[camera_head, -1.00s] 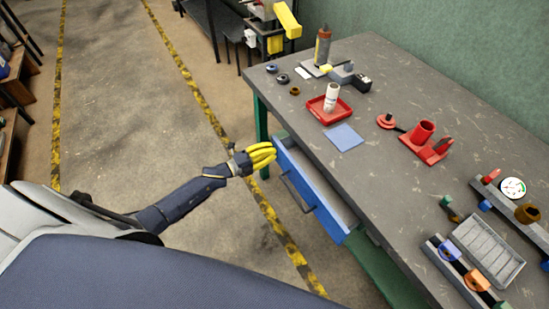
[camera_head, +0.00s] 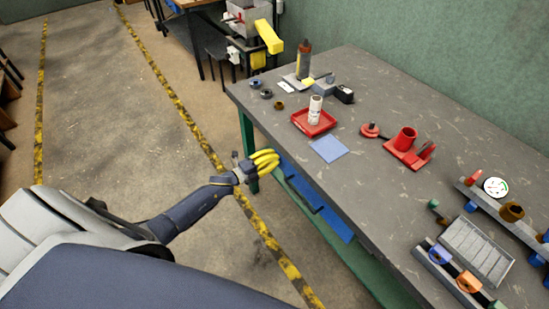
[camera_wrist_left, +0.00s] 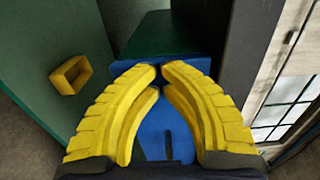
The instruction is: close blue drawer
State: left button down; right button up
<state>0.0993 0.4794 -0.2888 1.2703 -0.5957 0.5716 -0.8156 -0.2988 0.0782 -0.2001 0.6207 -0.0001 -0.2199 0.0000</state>
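The blue drawer (camera_head: 330,212) is under the near edge of the grey workbench. In the head view its front lies close beneath the tabletop edge, and no open interior shows. I cannot tell whether a small gap remains. My left gripper (camera_head: 265,161) is beside the drawer's far end, near the green table leg. In the left wrist view, its yellow fingers (camera_wrist_left: 160,70) curve together with the tips meeting and nothing held between them. A blue surface of the drawer (camera_wrist_left: 152,135) shows behind and between the fingers. My right gripper is not in view.
The workbench (camera_head: 385,205) carries a red tray (camera_head: 313,123), a blue square (camera_head: 328,149), red fixtures (camera_head: 406,145) and a grey ribbed tray (camera_head: 476,246). A green table leg (camera_head: 248,150) stands by the left gripper. The floor to the left is clear.

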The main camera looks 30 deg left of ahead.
pick_arm(q)
jog(key=shift+r, duration=0.1)
jog(key=v, duration=1.4)
